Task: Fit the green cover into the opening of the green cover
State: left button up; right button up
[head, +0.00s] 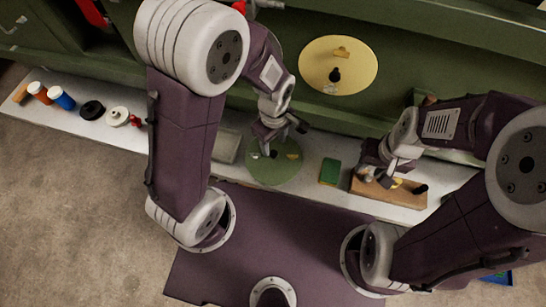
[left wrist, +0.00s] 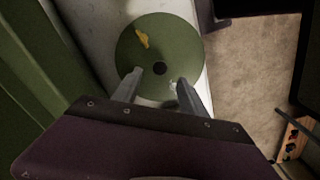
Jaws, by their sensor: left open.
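The green cover (head: 273,172) is a round flat disc lying on the white bench, with a yellow mark on it. In the left wrist view the green cover (left wrist: 182,40) shows a dark round spot or knob at its middle. My left gripper (head: 268,150) is over the disc. In the left wrist view my left gripper (left wrist: 158,80) is open, its fingers on either side just short of the dark middle. The opening for the green cover is not clearly visible; my left arm hides part of the green wall. My right gripper (head: 385,168) is by a wooden board; its jaws are unclear.
A yellow disc (head: 338,65) with a dark knob is on the green wall. The wooden board (head: 372,190) holds small items. A green-topped block (head: 330,171) and a grey plate (head: 226,146) flank the cover. An orange jar (head: 40,92) and a blue jar (head: 62,98) stand left.

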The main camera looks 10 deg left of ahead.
aim_at(274, 153)
pick_arm(q)
jog(key=shift+w+d+f, duration=0.15)
jog(key=shift+f, duration=0.25)
jog(key=f, duration=0.4)
jog(key=shift+s+p, duration=0.3)
jog(key=shift+p, duration=0.1)
jog(key=shift+w+f, duration=0.15)
jog(key=shift+f, duration=0.25)
grip_shut()
jog(key=shift+r, duration=0.1)
